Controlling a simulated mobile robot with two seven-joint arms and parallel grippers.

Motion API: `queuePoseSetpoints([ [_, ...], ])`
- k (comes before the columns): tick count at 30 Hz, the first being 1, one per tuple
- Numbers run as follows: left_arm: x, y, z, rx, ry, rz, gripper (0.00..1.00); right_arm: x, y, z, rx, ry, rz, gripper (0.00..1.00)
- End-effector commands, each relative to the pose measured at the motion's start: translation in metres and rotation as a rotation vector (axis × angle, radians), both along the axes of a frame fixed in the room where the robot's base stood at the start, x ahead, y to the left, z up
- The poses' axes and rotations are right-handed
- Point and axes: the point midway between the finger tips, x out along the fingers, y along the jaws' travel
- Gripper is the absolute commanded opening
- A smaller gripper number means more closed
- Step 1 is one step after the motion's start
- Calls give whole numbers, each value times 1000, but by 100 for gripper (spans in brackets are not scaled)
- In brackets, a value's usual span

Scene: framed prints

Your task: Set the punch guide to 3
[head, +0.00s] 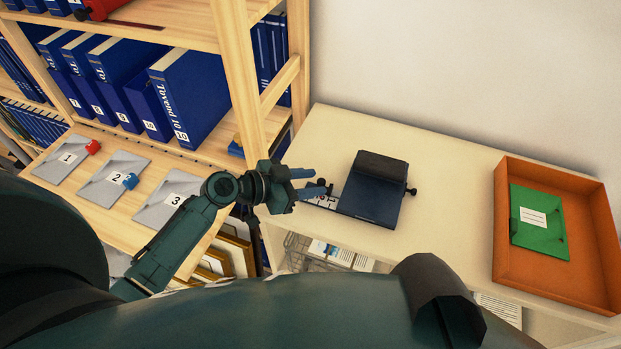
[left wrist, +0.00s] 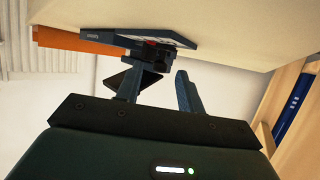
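The dark blue hole punch (head: 372,195) sits on the cream tabletop in the head view. Its pale guide bar (head: 324,201) sticks out on the left side, with a small dark stop near it; the printed marks are too small to read. My left gripper (head: 314,182) is at the guide's left end, its two fingers apart. The left wrist view shows the punch (left wrist: 105,38) and a dark stop (left wrist: 153,55) just beyond the open fingers (left wrist: 160,80). I cannot tell whether a finger touches the stop. My right gripper is not in view.
An orange tray (head: 595,245) with a green folder (head: 538,222) stands on the right of the cream table (head: 450,180). A wooden shelf (head: 238,75) with blue binders (head: 190,95) and numbered grey folders (head: 112,180) stands at left. Tabletop between punch and tray is clear.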

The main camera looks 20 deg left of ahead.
Motion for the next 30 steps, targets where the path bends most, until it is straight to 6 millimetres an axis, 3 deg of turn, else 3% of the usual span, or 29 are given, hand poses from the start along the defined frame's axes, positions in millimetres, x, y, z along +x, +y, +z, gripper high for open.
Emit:
queuePoseSetpoints([
  [11,4,-4,-2,1,-1,0,38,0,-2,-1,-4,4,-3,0],
  [24,3,-4,-2,1,-1,0,2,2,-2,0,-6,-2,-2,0],
  [30,3,-4,-2,1,-1,0,0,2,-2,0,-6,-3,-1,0],
])
